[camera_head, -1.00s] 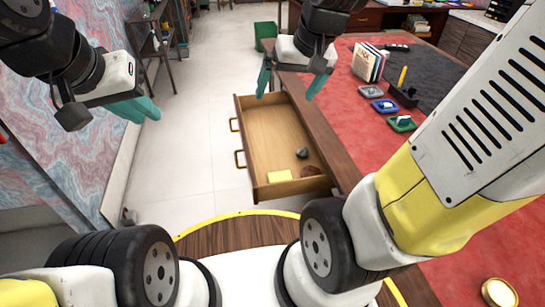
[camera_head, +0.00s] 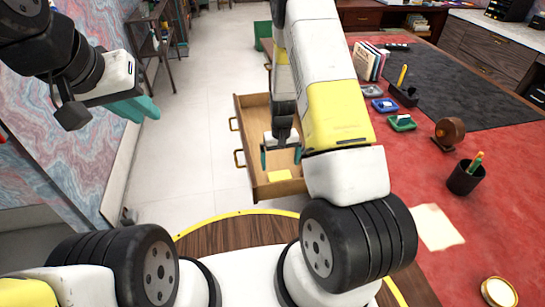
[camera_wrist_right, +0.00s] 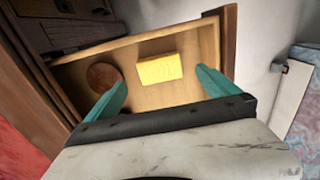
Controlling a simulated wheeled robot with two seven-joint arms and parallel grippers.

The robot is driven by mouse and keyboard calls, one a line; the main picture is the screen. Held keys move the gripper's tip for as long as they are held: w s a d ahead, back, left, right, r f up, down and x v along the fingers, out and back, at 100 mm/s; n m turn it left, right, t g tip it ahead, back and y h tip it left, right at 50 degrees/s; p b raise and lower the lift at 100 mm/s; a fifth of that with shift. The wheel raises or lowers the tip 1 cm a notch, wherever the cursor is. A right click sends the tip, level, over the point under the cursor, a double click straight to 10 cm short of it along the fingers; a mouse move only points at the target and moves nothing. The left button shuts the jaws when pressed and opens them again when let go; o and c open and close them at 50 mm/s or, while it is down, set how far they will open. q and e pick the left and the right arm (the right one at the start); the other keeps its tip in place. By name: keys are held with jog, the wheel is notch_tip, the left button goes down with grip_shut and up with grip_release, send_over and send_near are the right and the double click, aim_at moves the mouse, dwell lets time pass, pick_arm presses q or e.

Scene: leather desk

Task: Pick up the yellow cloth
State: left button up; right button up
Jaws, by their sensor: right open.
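The yellow cloth (camera_head: 279,176) lies flat in the open wooden drawer (camera_head: 245,140), near its front end in the head view. In the right wrist view the cloth (camera_wrist_right: 160,69) lies ahead of and between the two teal fingers, apart from both. My right gripper (camera_head: 281,157) is open and empty, pointing down over the drawer just beyond the cloth; it also shows in the right wrist view (camera_wrist_right: 160,92). My left gripper (camera_head: 143,109) hangs at the left over the floor, away from the drawer; its teal fingers are seen edge-on, so its opening is unclear.
A round brown object (camera_wrist_right: 103,76) lies in the drawer beside the cloth. The drawer's walls surround the right gripper. The red desk (camera_head: 450,215) on the right carries a pen cup (camera_head: 464,180), a paper sheet (camera_head: 437,227) and several stationery items. The floor left of the drawer is clear.

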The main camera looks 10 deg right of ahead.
aim_at(280, 176)
jog(key=f, duration=0.8)
jog(key=shift+w+d, duration=0.1)
jog(key=shift+w, duration=0.2)
jog(key=shift+c, duration=0.2)
jog(key=c, duration=1.4)
notch_tip(280, 176, up, 10)
jog(key=o, duration=0.8)
jog(key=c, duration=0.5)
